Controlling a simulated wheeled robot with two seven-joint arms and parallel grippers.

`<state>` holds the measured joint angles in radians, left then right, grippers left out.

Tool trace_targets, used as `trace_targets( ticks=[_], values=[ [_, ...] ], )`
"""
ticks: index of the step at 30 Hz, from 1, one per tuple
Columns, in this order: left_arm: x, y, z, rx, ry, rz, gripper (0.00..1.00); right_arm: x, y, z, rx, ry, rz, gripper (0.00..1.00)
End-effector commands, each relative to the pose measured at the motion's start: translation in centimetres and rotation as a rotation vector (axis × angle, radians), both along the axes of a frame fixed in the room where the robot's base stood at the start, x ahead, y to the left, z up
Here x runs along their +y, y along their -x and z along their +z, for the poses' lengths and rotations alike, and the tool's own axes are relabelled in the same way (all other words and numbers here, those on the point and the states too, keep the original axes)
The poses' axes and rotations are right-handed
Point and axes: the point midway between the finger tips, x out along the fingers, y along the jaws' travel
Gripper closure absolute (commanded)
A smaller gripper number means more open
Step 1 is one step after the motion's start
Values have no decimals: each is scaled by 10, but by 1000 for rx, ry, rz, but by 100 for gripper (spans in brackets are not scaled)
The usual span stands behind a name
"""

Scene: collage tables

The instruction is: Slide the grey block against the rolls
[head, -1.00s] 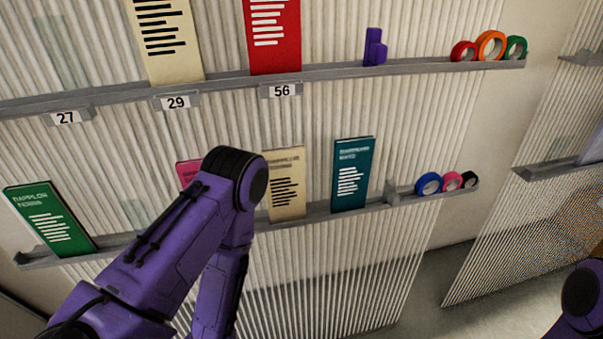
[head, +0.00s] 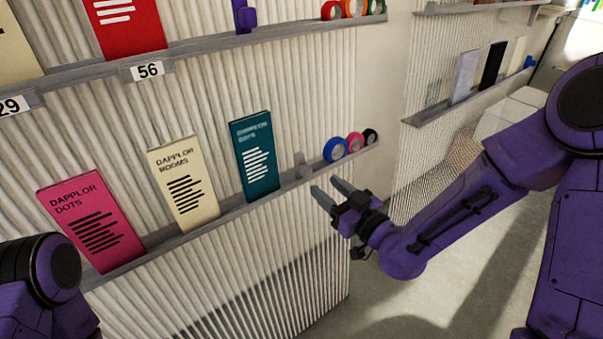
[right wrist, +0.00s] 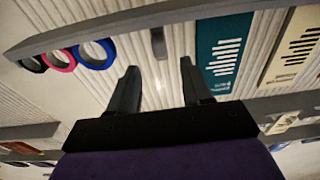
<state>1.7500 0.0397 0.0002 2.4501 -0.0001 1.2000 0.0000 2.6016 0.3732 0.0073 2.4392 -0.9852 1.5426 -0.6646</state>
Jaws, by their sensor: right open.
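The grey block (head: 303,166) stands on the lower shelf, between the teal card and the rolls, with a small gap to the blue roll (head: 335,150). A pink roll (head: 355,142) and a black roll (head: 370,136) stand beyond it. My right gripper (head: 327,187) is open and empty, in front of and slightly below the shelf near the block. In the right wrist view the grey block (right wrist: 158,43) shows ahead, between the open fingers (right wrist: 160,82), apart from them. The blue roll (right wrist: 96,54) is left of it there. My left gripper is out of view.
The lower shelf (head: 215,225) also holds a teal card (head: 255,158), a cream card (head: 183,185) and a pink card (head: 90,222). An upper shelf (head: 200,48) runs above. Another shelf (head: 470,103) is at the right. The floor before it is open.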

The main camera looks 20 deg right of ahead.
Motion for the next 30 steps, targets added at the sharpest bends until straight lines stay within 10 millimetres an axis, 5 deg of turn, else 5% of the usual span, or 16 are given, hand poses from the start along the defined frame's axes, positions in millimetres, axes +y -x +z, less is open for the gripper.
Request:
trace_targets(
  ticks=[13, 24, 30],
  values=[
    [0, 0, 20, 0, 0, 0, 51, 30, -82, 2, 2, 2, 1, 51],
    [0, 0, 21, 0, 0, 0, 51, 35, -94, 0, 3, 0, 1, 51],
    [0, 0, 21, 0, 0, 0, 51, 35, -94, 0, 3, 0, 1, 100]
  ],
)
